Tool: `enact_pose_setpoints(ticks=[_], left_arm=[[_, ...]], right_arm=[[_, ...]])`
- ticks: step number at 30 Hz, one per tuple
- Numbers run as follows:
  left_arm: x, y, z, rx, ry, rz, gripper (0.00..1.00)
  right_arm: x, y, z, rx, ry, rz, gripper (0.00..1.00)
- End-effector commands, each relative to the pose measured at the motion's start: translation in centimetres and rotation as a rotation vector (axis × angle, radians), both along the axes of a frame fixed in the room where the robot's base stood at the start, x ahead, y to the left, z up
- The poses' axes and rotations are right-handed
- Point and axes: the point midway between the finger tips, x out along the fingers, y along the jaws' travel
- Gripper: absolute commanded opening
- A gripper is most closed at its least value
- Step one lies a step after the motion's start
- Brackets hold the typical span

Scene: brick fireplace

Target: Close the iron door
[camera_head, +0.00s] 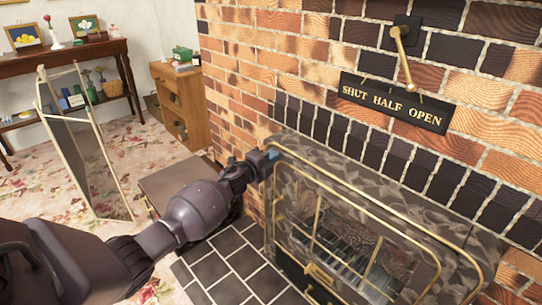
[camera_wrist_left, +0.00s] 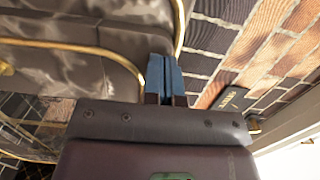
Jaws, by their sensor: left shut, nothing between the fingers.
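The fireplace front (camera_head: 292,188) is dark, marbled metal with brass rails, at the lower right of the head view. A lower panel with a brass handle (camera_head: 320,273) sits below the grate. I cannot tell which panel is the iron door or how far open it stands. My left gripper (camera_head: 270,155) is at the upper left corner of the front, beside the brass rail. In the left wrist view its blue fingers (camera_wrist_left: 165,77) are together and empty, close to the marbled metal (camera_wrist_left: 85,75); contact is unclear. My right gripper is not in view.
A brick wall (camera_head: 270,65) rises behind the fireplace, with a brass lever (camera_head: 405,58) and a "SHUT HALF OPEN" sign (camera_head: 394,103). Dark tiles (camera_head: 235,265) cover the hearth. A folding screen (camera_head: 90,150) and a wooden cabinet (camera_head: 181,105) stand to the left.

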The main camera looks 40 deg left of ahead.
Motion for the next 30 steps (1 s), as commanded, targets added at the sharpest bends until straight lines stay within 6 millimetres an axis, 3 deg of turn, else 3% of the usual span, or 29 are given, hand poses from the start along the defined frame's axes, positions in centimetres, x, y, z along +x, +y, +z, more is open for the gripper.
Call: enact_pose_setpoints(ticks=[1, 11, 30], left_arm=[[0.9, 0.5, 1.8, 0.008, -0.022, 0.020, 0.00], [-0.3, 0.7, 2.2, 0.009, -0.025, 0.021, 0.00], [-9.8, 0.5, 1.5, 0.003, -0.016, 0.005, 0.00]], right_arm=[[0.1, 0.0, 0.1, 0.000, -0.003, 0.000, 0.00], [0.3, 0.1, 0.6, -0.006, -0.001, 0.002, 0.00], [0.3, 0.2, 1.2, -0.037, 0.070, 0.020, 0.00]])
